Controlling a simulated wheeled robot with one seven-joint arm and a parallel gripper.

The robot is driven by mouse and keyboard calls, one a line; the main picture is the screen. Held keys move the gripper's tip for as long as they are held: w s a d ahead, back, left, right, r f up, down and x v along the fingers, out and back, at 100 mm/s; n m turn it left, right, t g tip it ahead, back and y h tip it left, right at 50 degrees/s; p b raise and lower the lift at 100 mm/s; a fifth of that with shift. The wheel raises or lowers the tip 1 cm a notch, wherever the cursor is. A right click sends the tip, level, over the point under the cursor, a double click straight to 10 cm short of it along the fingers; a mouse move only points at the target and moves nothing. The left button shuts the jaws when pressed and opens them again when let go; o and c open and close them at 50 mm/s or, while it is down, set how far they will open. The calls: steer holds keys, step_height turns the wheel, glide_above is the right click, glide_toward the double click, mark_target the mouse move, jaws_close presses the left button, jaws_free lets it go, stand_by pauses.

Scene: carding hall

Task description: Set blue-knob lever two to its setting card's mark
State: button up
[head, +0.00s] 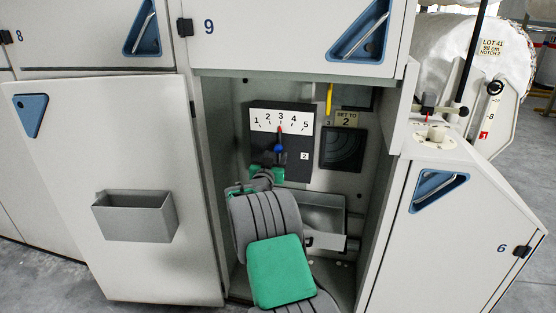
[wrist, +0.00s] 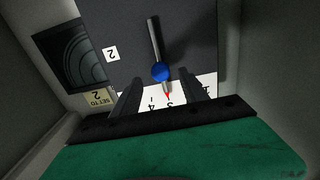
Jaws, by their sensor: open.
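Lever two has a blue knob (head: 279,148) and a red pointer tip, on a dark panel (head: 262,106) marked 2. Its pointer stands at 3 on the white 1-to-5 scale (head: 296,124). The setting card (head: 346,119) to the right reads "SET TO 2". My gripper (head: 268,172) is in front of the panel, just below the knob in the head view. In the wrist view, which is upside down, my gripper (wrist: 161,78) is open, with the blue knob (wrist: 160,72) between its fingertips, apart from both. The card (wrist: 96,98) shows there too.
The panel sits inside an open cabinet bay with close side walls. The open door (head: 60,160) with a grey bin (head: 135,216) stands at left. A grey tray (head: 323,222) lies below. A yellow strip (head: 329,99) hangs above.

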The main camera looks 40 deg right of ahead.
mark_target(277, 151)
steer(key=x, duration=0.6)
steer(key=shift+b, duration=0.35)
steer(key=shift+c, duration=0.5)
jaws_close()
steer(key=shift+a, duration=0.1)
